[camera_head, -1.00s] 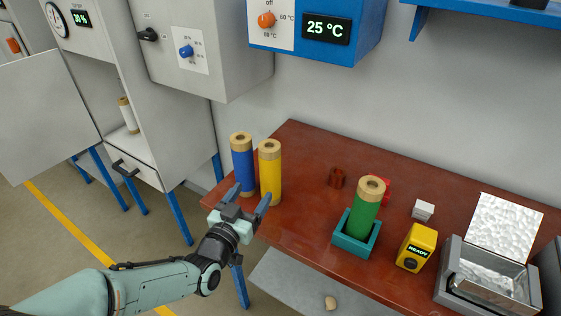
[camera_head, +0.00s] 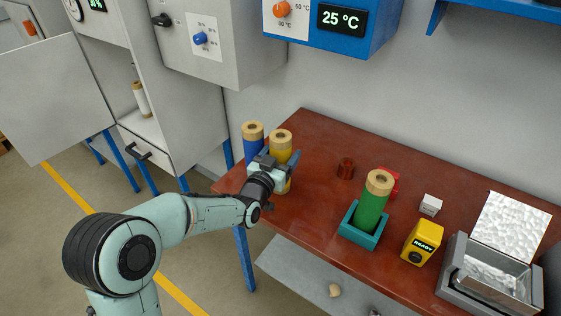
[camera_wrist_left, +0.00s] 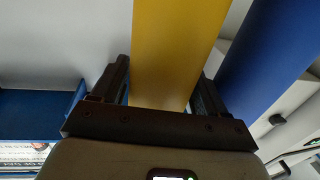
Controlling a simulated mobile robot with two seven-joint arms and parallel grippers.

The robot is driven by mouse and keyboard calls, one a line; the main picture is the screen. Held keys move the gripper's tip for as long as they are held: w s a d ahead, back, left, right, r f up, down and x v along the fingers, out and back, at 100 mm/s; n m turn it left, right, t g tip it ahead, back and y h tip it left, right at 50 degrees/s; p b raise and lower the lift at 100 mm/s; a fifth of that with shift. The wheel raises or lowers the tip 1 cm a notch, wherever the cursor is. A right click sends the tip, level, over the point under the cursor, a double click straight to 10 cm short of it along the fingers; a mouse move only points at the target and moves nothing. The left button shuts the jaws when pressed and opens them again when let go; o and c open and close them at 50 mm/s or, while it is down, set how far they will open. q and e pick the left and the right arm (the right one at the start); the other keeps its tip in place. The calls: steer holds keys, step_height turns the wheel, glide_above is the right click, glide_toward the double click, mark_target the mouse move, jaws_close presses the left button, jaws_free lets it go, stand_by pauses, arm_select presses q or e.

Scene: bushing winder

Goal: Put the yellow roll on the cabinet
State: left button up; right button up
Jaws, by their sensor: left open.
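The yellow roll (camera_head: 281,146) stands upright on the red-brown table (camera_head: 320,215), beside the blue roll (camera_head: 252,137). My left gripper (camera_head: 279,162) is open at the yellow roll and partly hides its lower part in the head view. In the left wrist view the yellow roll (camera_wrist_left: 178,50) lies between the two open fingers (camera_wrist_left: 160,92). The blue roll (camera_wrist_left: 268,55) is just outside the right finger there. The grey cabinet (camera_head: 190,105) stands at the left with its door open and a white roll (camera_head: 142,99) on its shelf. My right gripper is not in view.
A green roll (camera_head: 371,203) stands in a teal holder (camera_head: 359,234). A yellow READY device (camera_head: 422,242), a small white block (camera_head: 431,204) and an open metal box (camera_head: 493,277) are to the right. The open cabinet door (camera_head: 55,95) sticks out at the left.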

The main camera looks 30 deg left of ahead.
arm_select(q)
steer(key=shift+w, duration=0.75)
steer(key=c, duration=0.8)
steer(key=shift+r, duration=0.15)
steer(key=shift+c, duration=1.1)
